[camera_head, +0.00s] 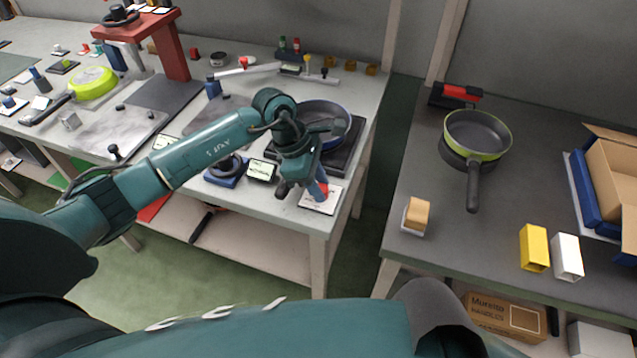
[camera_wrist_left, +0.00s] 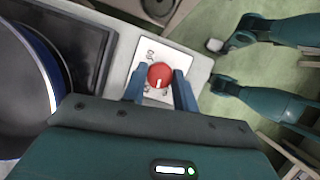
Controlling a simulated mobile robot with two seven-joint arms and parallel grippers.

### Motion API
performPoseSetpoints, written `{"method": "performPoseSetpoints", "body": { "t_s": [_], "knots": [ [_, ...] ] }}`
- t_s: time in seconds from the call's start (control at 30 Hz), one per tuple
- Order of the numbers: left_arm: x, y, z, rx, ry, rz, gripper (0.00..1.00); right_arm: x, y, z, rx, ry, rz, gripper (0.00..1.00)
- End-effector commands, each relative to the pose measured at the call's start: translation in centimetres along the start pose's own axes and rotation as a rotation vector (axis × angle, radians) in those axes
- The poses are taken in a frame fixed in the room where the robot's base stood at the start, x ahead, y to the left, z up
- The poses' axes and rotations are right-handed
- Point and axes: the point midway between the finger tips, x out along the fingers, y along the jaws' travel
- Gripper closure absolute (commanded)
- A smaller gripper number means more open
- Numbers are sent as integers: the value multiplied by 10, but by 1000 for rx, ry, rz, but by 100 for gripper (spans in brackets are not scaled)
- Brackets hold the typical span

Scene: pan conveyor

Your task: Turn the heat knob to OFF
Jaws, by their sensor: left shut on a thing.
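The heat knob (camera_wrist_left: 160,74) is red with a short white mark, on a white plate (camera_wrist_left: 152,54) with small printed symbols too small to read. The mark points toward the lower edge of the wrist view. My left gripper (camera_wrist_left: 160,88) is shut on the knob, one blue finger on each side. In the head view the left gripper (camera_head: 319,187) reaches down from above at the front right corner of the table; the knob (camera_head: 323,188) is partly hidden by the fingers, and its plate (camera_head: 320,204) lies beneath. My right gripper does not show in either view.
A blue-rimmed pan (camera_head: 340,122) stands on a black hotplate (camera_head: 353,158) just behind the knob. A small display (camera_head: 262,171) and a blue-based ring (camera_head: 225,171) lie left of the gripper. A floor gap separates this table from the right one, holding a green-rimmed pan (camera_head: 477,136).

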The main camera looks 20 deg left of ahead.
Motion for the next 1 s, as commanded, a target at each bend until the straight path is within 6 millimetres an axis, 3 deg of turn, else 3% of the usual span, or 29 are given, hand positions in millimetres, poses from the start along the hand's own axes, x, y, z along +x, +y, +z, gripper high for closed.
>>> {"method": "performPoseSetpoints", "body": {
  "t_s": [0.5, 1.0],
  "knots": [
    [1, -3, 0, -412, 2, 172, 94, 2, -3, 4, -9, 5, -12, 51],
    [0, -4, 0, -590, 3, 244, 94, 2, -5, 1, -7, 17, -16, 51]
  ]
}}
